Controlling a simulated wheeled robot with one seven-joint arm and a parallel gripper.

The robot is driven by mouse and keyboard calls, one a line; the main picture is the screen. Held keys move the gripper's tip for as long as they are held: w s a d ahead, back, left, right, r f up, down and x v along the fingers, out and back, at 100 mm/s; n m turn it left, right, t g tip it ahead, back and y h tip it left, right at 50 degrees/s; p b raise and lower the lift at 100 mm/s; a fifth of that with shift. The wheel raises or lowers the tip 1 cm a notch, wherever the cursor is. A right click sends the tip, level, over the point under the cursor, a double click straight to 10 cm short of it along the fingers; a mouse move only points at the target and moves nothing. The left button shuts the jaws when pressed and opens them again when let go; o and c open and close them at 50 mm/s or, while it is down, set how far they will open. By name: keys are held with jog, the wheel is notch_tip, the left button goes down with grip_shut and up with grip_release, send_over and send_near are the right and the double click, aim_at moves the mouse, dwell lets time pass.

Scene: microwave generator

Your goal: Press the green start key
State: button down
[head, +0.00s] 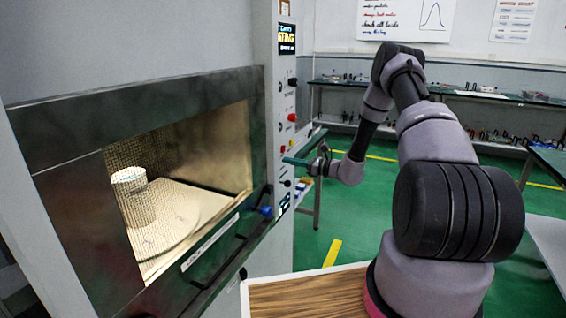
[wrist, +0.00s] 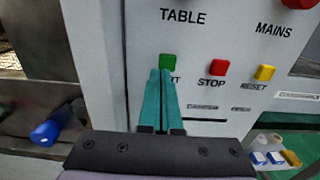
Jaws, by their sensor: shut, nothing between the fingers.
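The green start key (wrist: 168,61) is on the white control panel (wrist: 120,48) in the wrist view, left of the red stop key (wrist: 217,68) and the yellow reset key (wrist: 265,73). My gripper (wrist: 160,72) is shut and empty, its teal fingertips just below the green key in the picture and covering part of its label. I cannot tell whether the tips touch the key. In the head view my gripper (head: 287,160) is at the panel side of the microwave generator (head: 150,85). The green key cannot be made out there.
A blue knob (wrist: 46,132) sticks out at left in the wrist view. A larger red button (wrist: 298,3) is at the top right. The microwave door has a dark handle bar (head: 235,250). Behind it, a white cup (head: 133,198) stands in the chamber.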

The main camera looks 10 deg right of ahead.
jog(key=v, duration=0.9)
jog(key=shift+w+d+f, duration=0.1)
jog(key=shift+d, duration=0.05)
